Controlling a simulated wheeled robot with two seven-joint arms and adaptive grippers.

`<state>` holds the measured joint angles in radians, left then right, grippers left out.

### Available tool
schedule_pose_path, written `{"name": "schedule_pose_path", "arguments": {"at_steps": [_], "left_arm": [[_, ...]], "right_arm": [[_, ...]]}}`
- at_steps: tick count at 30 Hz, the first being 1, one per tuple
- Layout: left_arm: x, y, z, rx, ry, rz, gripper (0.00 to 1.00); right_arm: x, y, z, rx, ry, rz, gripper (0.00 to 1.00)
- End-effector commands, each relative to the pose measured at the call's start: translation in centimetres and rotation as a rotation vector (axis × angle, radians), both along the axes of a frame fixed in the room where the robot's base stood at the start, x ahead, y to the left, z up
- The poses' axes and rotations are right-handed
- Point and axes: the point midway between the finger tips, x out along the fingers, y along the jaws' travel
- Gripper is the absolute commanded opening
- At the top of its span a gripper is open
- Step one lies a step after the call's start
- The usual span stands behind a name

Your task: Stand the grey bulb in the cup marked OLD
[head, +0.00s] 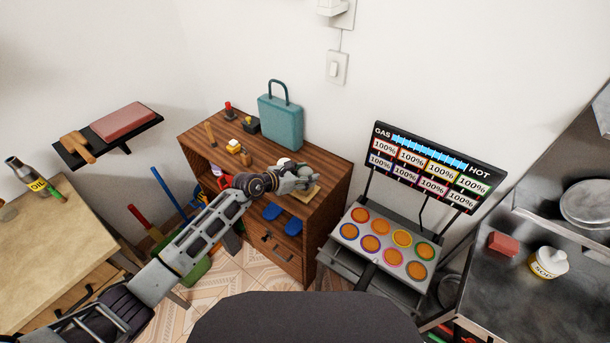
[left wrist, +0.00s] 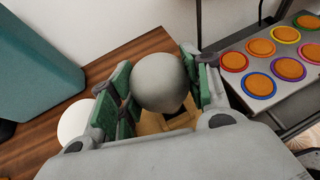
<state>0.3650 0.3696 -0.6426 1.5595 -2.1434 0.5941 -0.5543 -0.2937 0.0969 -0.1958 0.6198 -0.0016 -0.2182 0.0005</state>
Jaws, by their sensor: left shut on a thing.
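The grey bulb (left wrist: 160,80) is round and sits between the fingers of my left gripper (left wrist: 165,92), which is shut on it. In the head view, my left gripper (head: 300,182) is over the right end of the wooden cabinet top, and its fingers largely hide the bulb. A tan wooden holder (left wrist: 150,125) shows below the bulb in the left wrist view, and its edge shows in the head view (head: 309,194). I cannot tell whether the bulb touches it. No OLD mark is readable. A white round thing (left wrist: 76,119) is left of the gripper. My right gripper is out of view.
The wooden cabinet (head: 205,140) also bears a teal case (head: 281,122) behind the gripper and small items farther left. A stove panel with orange discs (head: 380,243) and a display (head: 435,165) stands to the right.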

Motion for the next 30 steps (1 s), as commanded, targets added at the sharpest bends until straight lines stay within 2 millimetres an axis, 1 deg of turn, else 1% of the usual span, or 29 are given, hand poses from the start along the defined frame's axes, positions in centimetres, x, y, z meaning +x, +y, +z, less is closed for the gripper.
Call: {"name": "schedule_pose_path", "arguments": {"at_steps": [18, 19, 24, 30], "left_arm": [[0.01, 0.02, -0.97, 0.001, -0.001, 0.0, 0.24], [0.02, 0.02, -0.94, 0.001, -0.001, 0.0, 0.5], [0.01, 0.01, -0.9, 0.0, 0.0, 0.0, 0.72], [0.01, 0.01, -0.9, 0.0, 0.0, 0.0, 0.73]], "right_arm": [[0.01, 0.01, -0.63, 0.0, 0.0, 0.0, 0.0], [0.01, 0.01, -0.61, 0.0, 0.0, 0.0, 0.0], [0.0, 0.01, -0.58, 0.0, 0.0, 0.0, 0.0], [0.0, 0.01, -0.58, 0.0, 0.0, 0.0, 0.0]]}}
